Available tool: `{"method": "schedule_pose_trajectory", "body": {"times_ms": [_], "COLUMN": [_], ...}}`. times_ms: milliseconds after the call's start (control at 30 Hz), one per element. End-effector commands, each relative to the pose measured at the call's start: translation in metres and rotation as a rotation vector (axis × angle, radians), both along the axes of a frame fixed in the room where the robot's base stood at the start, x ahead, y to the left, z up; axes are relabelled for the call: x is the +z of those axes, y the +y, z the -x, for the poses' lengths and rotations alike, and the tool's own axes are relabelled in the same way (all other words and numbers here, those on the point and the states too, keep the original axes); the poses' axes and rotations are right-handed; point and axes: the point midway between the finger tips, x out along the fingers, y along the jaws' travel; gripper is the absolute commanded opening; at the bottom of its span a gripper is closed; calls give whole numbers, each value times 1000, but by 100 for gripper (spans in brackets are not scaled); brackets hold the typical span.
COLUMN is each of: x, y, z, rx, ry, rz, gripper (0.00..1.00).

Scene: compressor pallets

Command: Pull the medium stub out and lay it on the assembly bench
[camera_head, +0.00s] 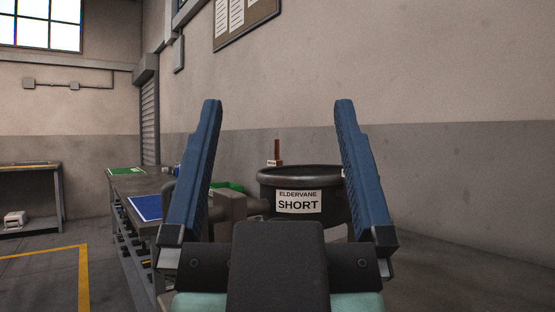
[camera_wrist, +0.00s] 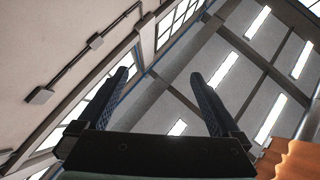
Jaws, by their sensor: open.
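My gripper (camera_head: 278,165) is open and empty, its two blue fingers pointing up in the camera_head view. In the camera_wrist view my gripper (camera_wrist: 160,100) points toward the ceiling with nothing between the fingers. Beyond it stands a dark round tub (camera_head: 335,180) with a label reading "ELDERVANE SHORT". A small reddish-brown upright piece (camera_head: 277,151) on a labelled base shows behind the tub's left rim; I cannot tell what it is. I see nothing that I can identify as the medium stub. Which surface is the assembly bench I cannot tell.
Another table (camera_head: 30,168) stands at the far left. Between them lies open floor with a yellow line (camera_head: 83,275). A wall closes off the right.

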Motion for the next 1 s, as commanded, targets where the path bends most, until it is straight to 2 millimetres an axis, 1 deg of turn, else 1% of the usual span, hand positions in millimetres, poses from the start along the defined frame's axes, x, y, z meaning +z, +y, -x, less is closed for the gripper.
{"method": "schedule_pose_trajectory", "body": {"times_ms": [467,533,667,700,733,867,967,1000], "x": [0,0,7,11,16,43,72,85], "y": [0,0,0,0,0,0,0,0], "z": [0,0,0,0,0,0,0,0], "rx": [0,0,0,0,0,0,0,0], "ry": [0,0,0,0,0,0,0,0], "rz": [0,0,0,0,0,0,0,0], "gripper": [100,91,68,60,57,57,57,57]}}
